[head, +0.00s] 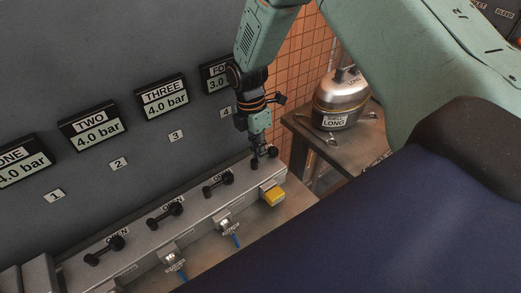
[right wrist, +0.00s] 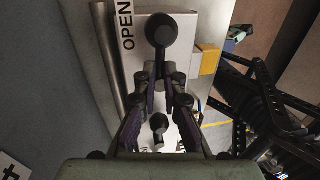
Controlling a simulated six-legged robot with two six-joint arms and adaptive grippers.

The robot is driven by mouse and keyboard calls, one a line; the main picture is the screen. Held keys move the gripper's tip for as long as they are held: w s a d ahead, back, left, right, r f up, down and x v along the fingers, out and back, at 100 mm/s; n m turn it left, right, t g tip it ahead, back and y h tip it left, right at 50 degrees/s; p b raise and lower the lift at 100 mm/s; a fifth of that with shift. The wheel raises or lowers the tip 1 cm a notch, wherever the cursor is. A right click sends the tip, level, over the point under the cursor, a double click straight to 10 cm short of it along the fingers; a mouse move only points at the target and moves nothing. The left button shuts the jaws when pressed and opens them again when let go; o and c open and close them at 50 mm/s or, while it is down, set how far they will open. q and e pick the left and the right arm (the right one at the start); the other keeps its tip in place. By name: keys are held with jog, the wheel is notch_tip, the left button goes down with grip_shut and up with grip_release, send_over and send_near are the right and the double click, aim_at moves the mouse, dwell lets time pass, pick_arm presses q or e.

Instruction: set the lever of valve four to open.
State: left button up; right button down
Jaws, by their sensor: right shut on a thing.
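The lever of valve four (head: 272,151) is a black bar with round knobs at the far right end of the grey manifold (head: 195,212). My right gripper (head: 260,164) reaches down from above and is shut on this lever, hiding part of it. In the right wrist view the lever's big knob (right wrist: 160,30) shows beyond my fingers (right wrist: 162,85), beside an OPEN label (right wrist: 126,25). A smaller knob (right wrist: 158,123) shows between the fingers. The display of valve four (head: 216,77) reads 3.0, partly hidden by my arm. My left gripper is not in view.
Levers of three other valves (head: 218,184) line the manifold to the left; their displays read 4.0 bar. A yellow block (head: 273,196) sits on the manifold's front near valve four. A metal canister (head: 341,100) marked LONG stands on a side table (head: 302,127) at right.

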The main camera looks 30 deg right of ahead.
jog(key=shift+s+a+f, duration=0.15)
jog(key=c, duration=1.7)
grip_release()
jog(key=shift+o, duration=1.4)
jog(key=shift+a, duration=0.25)
jog(key=shift+d, duration=0.15)
jog(key=shift+d+r, duration=0.1)
jog(key=shift+r, duration=0.2)
notch_tip(320, 180, up, 11)
jog(key=w, duration=0.2)
jog(key=shift+w+a+r, duration=0.2)
jog(key=shift+w+a, duration=0.1)
jog(key=shift+c, duration=0.2)
